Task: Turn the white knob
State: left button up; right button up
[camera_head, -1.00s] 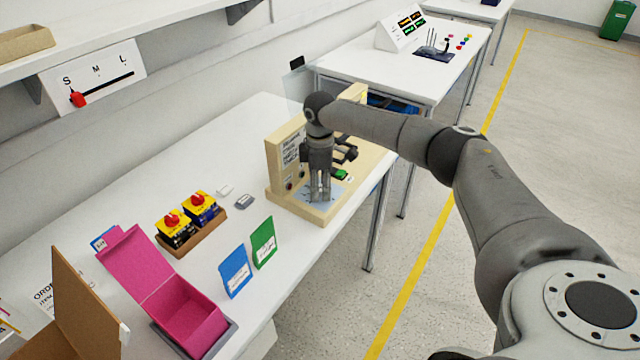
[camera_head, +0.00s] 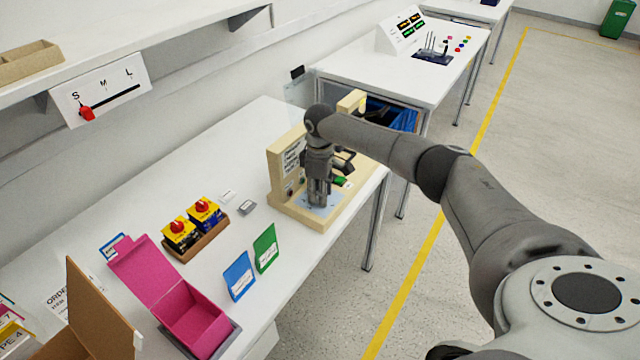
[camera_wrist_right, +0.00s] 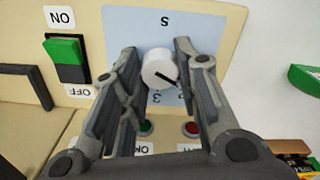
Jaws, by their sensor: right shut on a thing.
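The white knob (camera_wrist_right: 160,69) sits on a pale blue plate (camera_wrist_right: 195,32) in the right wrist view, with a dark pointer line on it aimed down and right. My right gripper (camera_wrist_right: 162,68) has a finger on each side of the knob and is shut on it. In the head view my right gripper (camera_head: 319,200) points down onto the beige fixture (camera_head: 290,215), and it hides the knob there. My left gripper is not in view.
A green ON/OFF rocker switch (camera_wrist_right: 66,55) is beside the plate. Green (camera_wrist_right: 146,126) and red (camera_wrist_right: 191,128) buttons lie near the fingers. A pink box (camera_head: 190,310) and two red-knobbed switches (camera_head: 190,225) stand left on the table.

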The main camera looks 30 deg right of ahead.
jog(key=m+p, duration=0.2)
jog(key=m, duration=0.1)
jog(key=shift+r, duration=0.2)
jog(key=m+p, duration=0.3)
jog(key=shift+m, duration=0.3)
jog(key=m+p, duration=0.2)
jog(key=m, duration=0.1)
jog(key=shift+f, duration=0.1)
jog(key=shift+f+m+p, duration=0.1)
jog(key=shift+m+p, duration=0.55)
jog(key=shift+m, duration=0.65)
jog(key=o, duration=1)
jog(key=shift+o, duration=0.2)
